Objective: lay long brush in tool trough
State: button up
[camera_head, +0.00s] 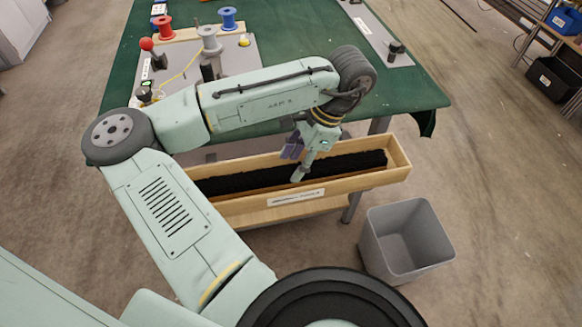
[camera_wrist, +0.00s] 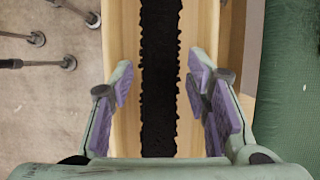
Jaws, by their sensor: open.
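The tool trough (camera_head: 398,158) is a long, light wooden box with a label on its near side, fixed along the table's front edge. A long black strip with ragged, bristly edges, which looks like the long brush (camera_head: 345,163), lies lengthwise inside it. In the wrist view the black brush (camera_wrist: 160,60) runs straight between pale wooden sides (camera_wrist: 120,40). My gripper (camera_head: 296,162) is over the trough, pointing down. Its purple-padded fingers (camera_wrist: 160,92) are spread on either side of the brush, with gaps to it. The arm hides the trough's left end.
The green-topped table (camera_head: 290,30) lies behind the trough. It carries a grey board (camera_head: 235,60) with red, grey and blue spools, and another grey board (camera_head: 375,30) at right. A grey bin (camera_head: 405,240) stands on the floor at front right.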

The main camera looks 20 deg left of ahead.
jog(key=v, duration=0.9)
jog(key=shift+w, duration=0.1)
